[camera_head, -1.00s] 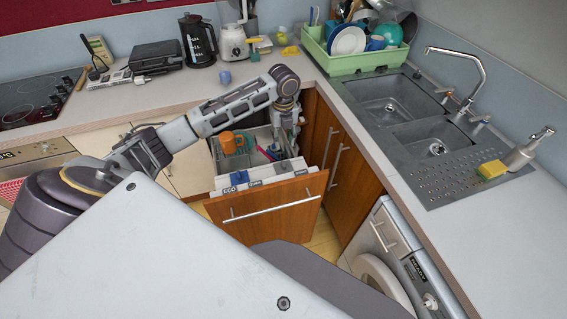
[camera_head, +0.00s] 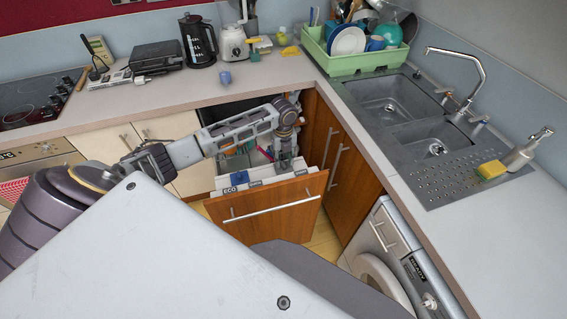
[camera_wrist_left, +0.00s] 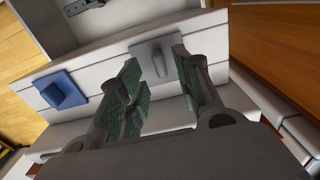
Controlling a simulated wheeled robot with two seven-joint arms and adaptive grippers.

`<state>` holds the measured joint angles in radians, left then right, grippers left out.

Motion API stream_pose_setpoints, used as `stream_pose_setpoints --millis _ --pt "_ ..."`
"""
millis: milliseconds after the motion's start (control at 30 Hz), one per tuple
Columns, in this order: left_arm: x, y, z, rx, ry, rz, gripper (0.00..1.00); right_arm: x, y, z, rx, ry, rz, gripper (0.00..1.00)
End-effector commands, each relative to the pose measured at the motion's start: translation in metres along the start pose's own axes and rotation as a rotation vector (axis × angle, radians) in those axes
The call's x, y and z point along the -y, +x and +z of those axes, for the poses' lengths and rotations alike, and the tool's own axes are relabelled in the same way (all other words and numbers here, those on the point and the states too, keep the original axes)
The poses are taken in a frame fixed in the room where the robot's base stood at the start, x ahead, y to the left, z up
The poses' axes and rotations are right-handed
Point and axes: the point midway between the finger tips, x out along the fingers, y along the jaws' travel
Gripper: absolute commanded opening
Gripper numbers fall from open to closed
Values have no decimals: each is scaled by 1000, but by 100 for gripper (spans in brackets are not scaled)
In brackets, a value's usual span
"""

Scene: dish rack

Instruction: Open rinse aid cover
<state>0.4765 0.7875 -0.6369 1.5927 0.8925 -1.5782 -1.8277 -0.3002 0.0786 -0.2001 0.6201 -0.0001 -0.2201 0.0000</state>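The pulled-down dishwasher door (camera_head: 262,222) has a wooden front, and its pale inner face (camera_wrist_left: 100,62) shows in the left wrist view. On that face sits a small grey cover with a raised tab (camera_wrist_left: 164,50), which I take for the rinse aid cover. A blue cover (camera_wrist_left: 62,90) sits to its left. My left gripper (camera_head: 285,166) is down at the door's inner side. In the left wrist view its fingers (camera_wrist_left: 157,66) are apart, with the grey cover showing in the gap. I cannot tell whether they touch it. My right gripper is not in view.
The dishwasher stands below the corner worktop (camera_head: 180,100). A wooden cupboard (camera_head: 350,190) is close on its right, with the washing machine (camera_head: 385,265) in front. A wooden surface (camera_wrist_left: 275,40) shows on the right of the left wrist view.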

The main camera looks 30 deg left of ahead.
Motion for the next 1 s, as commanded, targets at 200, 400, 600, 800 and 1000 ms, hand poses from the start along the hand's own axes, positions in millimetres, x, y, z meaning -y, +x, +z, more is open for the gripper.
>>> stream_pose_setpoints --millis 200,400,600,800,1000 --pt "0 24 -1 -2 -1 2 34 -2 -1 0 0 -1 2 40" --pt "0 32 0 0 0 0 34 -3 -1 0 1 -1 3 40" --pt "0 32 0 0 0 1 34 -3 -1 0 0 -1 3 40" --pt "0 32 0 0 0 1 20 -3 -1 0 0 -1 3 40" --pt "0 32 0 0 0 1 0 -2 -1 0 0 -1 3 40"
